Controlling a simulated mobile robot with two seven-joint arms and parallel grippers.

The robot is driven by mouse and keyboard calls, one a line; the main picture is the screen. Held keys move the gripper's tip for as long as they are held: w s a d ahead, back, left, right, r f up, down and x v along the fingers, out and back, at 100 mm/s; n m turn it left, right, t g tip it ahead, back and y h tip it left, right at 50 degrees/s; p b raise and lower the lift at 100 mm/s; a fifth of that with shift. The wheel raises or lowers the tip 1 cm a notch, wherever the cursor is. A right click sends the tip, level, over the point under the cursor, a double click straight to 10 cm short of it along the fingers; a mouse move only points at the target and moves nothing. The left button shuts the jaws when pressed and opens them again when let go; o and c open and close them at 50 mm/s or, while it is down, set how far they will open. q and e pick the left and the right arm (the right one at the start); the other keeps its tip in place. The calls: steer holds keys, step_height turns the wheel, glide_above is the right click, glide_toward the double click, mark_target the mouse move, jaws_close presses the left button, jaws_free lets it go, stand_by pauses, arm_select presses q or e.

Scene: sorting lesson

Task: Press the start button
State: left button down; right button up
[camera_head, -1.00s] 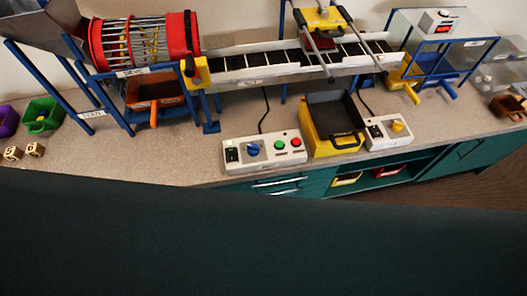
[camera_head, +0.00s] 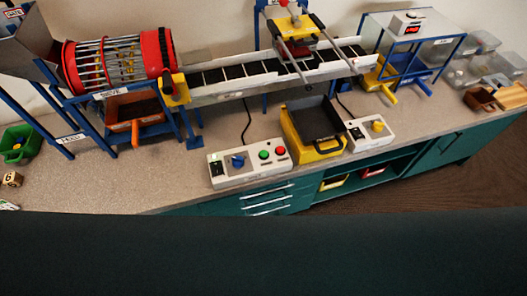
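A white control box (camera_head: 248,163) stands near the front edge of the counter, left of a yellow bin. On its top are a blue knob (camera_head: 237,161), a green button (camera_head: 264,154) and a red button (camera_head: 280,151), with a dark switch at its left end. The labels are too small to read, so I cannot tell from them which is the start button. A second white box (camera_head: 369,134) with a yellow knob stands right of the bin. Neither of my grippers is in view.
Behind the boxes are a red-ended drum sieve (camera_head: 120,62) and a black-slatted conveyor (camera_head: 235,74) on blue legs. A yellow bin with a black tray (camera_head: 314,128) stands between the boxes. The counter (camera_head: 120,180) left of the control box is mostly clear.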

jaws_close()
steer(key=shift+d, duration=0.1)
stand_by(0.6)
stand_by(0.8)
